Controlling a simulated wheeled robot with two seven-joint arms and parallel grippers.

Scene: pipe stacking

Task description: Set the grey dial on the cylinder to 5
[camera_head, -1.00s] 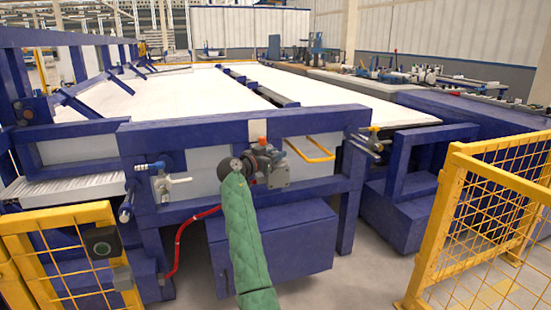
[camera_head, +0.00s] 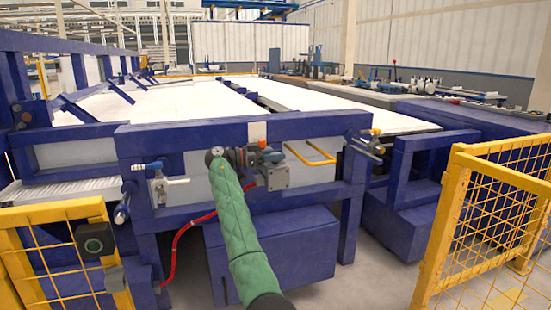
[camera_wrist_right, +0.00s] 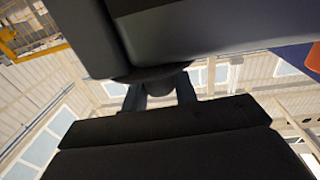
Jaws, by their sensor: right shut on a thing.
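The cylinder (camera_head: 272,172) is a grey metal fitting on the front of the blue machine frame, in the middle of the head view. My right gripper (camera_head: 241,156) is at the left side of this fitting, with the green-sleeved arm rising to it from below. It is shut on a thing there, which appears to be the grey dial. The dial's face and numbers are hidden, so its setting cannot be read. In the right wrist view, the dark fingers (camera_wrist_right: 160,90) close around a small dark round part below a large dark body. My left gripper is not in view.
Blue-handled valve fittings (camera_head: 150,166) are left of my arm on the same frame. A red hose (camera_head: 178,240) hangs below. A yellow handle (camera_head: 312,156) is to the right.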

